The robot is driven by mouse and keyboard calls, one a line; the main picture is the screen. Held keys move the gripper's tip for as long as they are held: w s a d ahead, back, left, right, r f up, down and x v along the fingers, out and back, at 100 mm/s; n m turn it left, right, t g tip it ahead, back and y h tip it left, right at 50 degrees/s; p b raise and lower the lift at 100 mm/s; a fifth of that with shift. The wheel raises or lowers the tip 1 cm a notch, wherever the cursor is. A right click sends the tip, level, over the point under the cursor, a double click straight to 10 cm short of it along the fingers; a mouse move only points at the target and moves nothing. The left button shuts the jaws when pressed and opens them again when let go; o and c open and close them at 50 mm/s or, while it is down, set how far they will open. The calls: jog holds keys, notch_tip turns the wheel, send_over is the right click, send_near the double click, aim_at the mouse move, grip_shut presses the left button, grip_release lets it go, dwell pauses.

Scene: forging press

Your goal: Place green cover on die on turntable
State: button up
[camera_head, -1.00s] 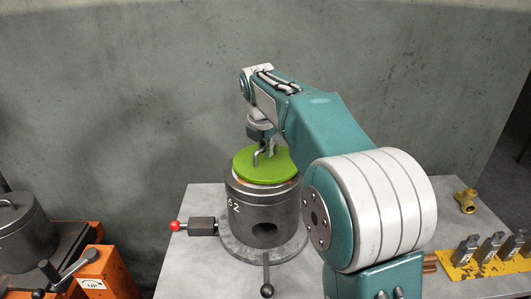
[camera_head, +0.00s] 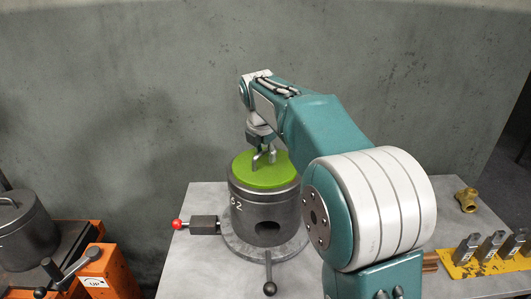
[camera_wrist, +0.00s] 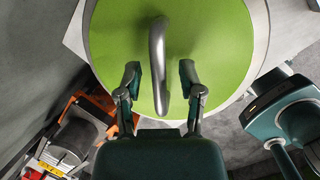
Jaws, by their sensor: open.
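The green cover (camera_head: 283,175) lies flat on top of the dark cylindrical die (camera_head: 258,208), which stands on the round turntable base (camera_head: 289,248). My gripper (camera_head: 264,160) is just above the cover at the handle. In the wrist view its two fingers (camera_wrist: 159,78) are spread, one on each side of the handle, with gaps between them and it.
A red-knobbed lever (camera_head: 177,224) sticks out left of the die, and a rod handle (camera_head: 269,288) points forward. An orange machine with a grey pot (camera_head: 25,232) stands at left. A brass fitting (camera_head: 466,200) and a yellow strip with metal blocks (camera_head: 490,262) lie right.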

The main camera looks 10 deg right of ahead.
aim_at(262, 171)
jog(key=v, duration=1.2)
jog(key=shift+s, duration=0.1)
jog(key=s+f+m+t, duration=0.1)
jog(key=s+f+m, duration=0.4)
jog(key=s+m, duration=0.3)
jog(key=s+d+f+m+t+y, duration=0.1)
jog(key=s+f+m, duration=0.4)
jog(key=s+m, duration=0.3)
jog(key=s+f+m, duration=0.5)
jog(key=s+m, duration=0.3)
jog(key=s, duration=0.6)
jog(key=shift+d+f+m+t, duration=0.3)
jog(key=shift+t, duration=0.1)
